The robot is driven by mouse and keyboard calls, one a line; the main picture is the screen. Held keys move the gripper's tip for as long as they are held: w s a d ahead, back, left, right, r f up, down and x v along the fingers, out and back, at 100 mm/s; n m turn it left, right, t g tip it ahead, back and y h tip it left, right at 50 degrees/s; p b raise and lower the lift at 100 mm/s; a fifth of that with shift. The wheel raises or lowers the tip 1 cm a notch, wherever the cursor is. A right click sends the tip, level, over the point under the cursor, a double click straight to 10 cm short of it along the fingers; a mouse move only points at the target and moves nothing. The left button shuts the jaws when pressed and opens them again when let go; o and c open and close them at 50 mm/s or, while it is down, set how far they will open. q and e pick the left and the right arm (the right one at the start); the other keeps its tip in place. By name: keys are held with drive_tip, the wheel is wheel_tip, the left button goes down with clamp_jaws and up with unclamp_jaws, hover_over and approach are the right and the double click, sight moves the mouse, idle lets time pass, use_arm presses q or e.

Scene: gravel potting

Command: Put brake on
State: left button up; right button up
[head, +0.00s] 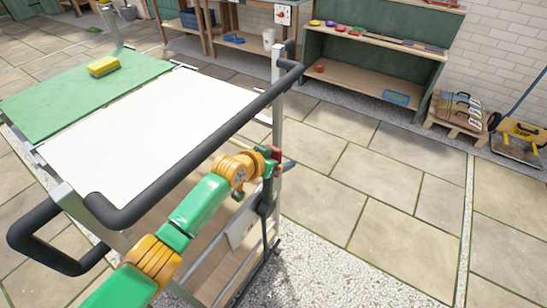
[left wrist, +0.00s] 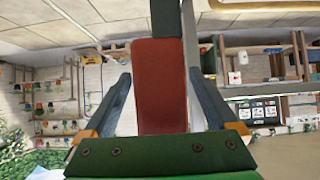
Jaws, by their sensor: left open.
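The trolley (head: 150,120) fills the left of the head view, with a black push handle (head: 190,160). A red lever grip (head: 277,151), which looks like the brake, sits by the trolley's near-right upright. My left gripper (head: 274,164) is at this grip, partly hiding it. In the left wrist view the red grip (left wrist: 160,85) stands between the two fingers of my left gripper (left wrist: 159,78). The fingers are open, with a gap visible on both sides of the grip. A dark bar (left wrist: 165,18) continues beyond the grip. My right gripper is in neither view.
A green mat (head: 60,105) with a yellow sponge-like block (head: 103,66) lies on the trolley's far left. A shelf bench (head: 370,75) stands at the back wall. Sacks on a pallet (head: 458,112) stand at the right. The paving right of the trolley is clear.

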use_arm(q)
drive_tip(key=p+v, duration=0.1)
drive_tip(key=v, duration=0.5)
drive_tip(key=shift+s+p, duration=0.2)
drive_tip(key=shift+p, duration=0.1)
drive_tip(key=shift+r, duration=0.1)
